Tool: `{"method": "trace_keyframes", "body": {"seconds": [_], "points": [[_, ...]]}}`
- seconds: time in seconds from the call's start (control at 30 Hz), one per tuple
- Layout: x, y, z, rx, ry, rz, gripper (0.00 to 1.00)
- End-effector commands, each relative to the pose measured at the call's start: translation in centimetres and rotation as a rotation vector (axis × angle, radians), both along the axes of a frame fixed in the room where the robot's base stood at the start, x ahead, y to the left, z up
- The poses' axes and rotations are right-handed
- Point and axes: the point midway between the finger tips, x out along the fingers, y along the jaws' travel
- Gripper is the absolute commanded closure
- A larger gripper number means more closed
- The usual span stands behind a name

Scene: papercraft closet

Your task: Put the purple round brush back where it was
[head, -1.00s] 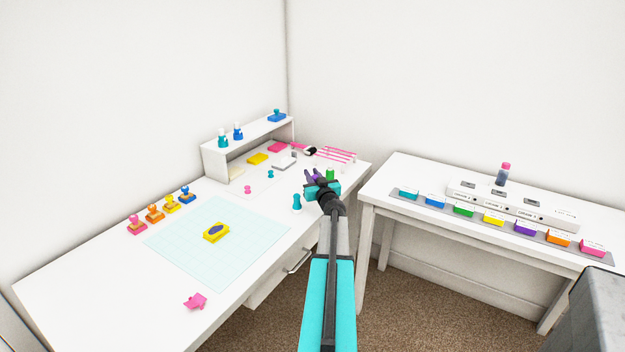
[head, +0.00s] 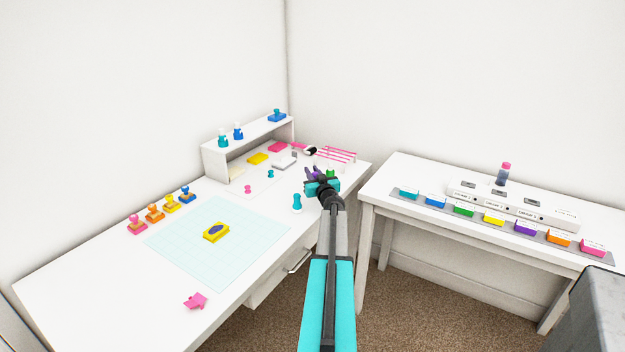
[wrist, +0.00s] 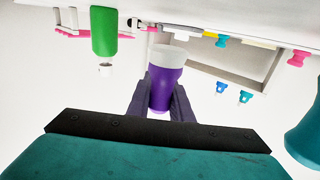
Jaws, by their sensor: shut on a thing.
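My gripper (wrist: 163,100) is shut on the purple round brush (wrist: 167,78), a purple body with a pale translucent end, in the wrist view. The brush's far end points away from my wrist. In the head view my gripper (head: 316,175) is over the right end of the desk, and the brush is mostly hidden by the jaws. A pink rack (head: 336,153) with thin bars lies at the desk's back right, beyond my gripper. It also shows at the upper left of the wrist view (wrist: 75,32), which looks upside down.
A green piece (head: 331,173) stands close to the right of my gripper. A teal peg (head: 297,202) stands just left of my arm. A white shelf (head: 250,133) holds small teal and blue pieces.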

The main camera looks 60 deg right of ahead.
Motion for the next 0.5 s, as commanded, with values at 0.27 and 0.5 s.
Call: {"method": "trace_keyframes", "body": {"seconds": [0.27, 0.5], "points": [[-0.1, 0.0, -2.8, 0.001, 0.001, -0.001, 1.0], [-0.1, 0.0, -2.8, 0.0, 0.0, -0.001, 1.0]]}}
